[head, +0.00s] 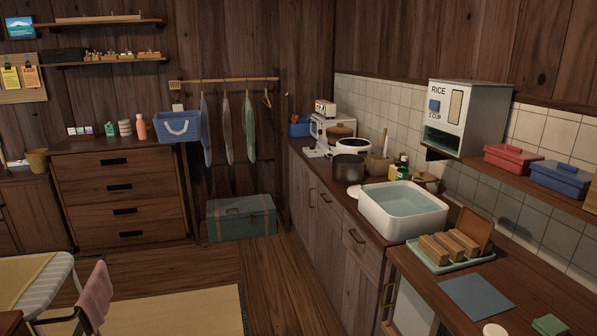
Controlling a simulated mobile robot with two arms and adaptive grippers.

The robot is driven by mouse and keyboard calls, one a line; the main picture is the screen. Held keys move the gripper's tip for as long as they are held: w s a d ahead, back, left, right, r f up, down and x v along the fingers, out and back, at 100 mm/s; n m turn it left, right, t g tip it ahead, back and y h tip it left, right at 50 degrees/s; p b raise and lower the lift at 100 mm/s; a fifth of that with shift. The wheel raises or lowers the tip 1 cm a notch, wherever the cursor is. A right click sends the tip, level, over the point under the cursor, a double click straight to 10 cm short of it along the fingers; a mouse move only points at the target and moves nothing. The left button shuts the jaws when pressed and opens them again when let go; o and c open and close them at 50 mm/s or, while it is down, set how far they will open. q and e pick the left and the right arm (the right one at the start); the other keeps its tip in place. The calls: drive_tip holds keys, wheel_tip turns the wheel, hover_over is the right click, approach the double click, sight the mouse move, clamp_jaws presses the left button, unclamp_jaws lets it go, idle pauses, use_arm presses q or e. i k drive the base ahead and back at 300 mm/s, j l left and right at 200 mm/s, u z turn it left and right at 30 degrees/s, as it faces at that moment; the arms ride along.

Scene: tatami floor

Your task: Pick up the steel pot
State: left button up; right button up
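A dark grey steel pot (348,169) stands upright on the wooden kitchen counter along the right wall, behind the white sink basin. A white rice cooker (353,147) is just behind it, and a utensil holder (378,165) is to its right. Neither of my grippers shows in the head view, so nothing is seen holding the pot.
The white sink basin (403,211) sits on the counter in front of the pot. The floor (285,290) before the cabinets is open; a chair with a pink cloth (95,296) stands left.

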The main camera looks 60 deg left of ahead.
sight(347, 169)
drive_tip(key=u, duration=1.65)
drive_tip(key=i+j, duration=0.1)
drive_tip(key=i+j+u, duration=0.4)
drive_tip(key=i, duration=0.45)
drive_tip(key=i+u, duration=0.4)
drive_tip(key=i, duration=0.45)
drive_tip(key=i+z, duration=0.25)
drive_tip(key=i, duration=0.25)
drive_tip(key=i+j+z, duration=0.3)
drive_tip(key=i, duration=0.15)
drive_tip(key=i+j+z, duration=0.25)
drive_tip(key=i, duration=0.2)
